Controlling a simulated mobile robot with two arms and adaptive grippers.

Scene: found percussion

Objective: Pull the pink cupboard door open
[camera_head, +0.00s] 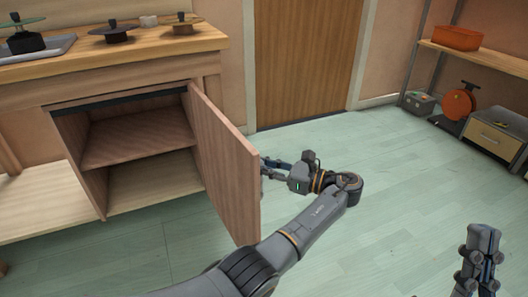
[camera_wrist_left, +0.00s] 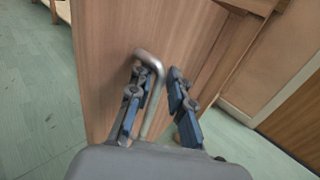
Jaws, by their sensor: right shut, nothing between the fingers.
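The pinkish-brown wooden cupboard door (camera_head: 226,162) stands wide open, swung out from the right side of the cupboard (camera_head: 136,141). The cupboard shows one shelf and looks empty inside. In the left wrist view the door (camera_wrist_left: 105,45) carries a grey metal bar handle (camera_wrist_left: 153,72). My left gripper (camera_wrist_left: 157,105) is open, its fingers apart on either side of the handle. In the head view my left gripper (camera_head: 272,169) is beside the door's outer face, partly hidden by its edge. My right gripper (camera_head: 478,262) is shut and empty at the lower right, away from the door.
The counter (camera_head: 95,56) above the cupboard holds a tray (camera_head: 52,48) and several dark round objects. A brown room door (camera_head: 303,60) is behind. At the right are a shelf with an orange box (camera_head: 457,37) and a drawer unit (camera_head: 494,135). The green floor (camera_head: 400,185) between is clear.

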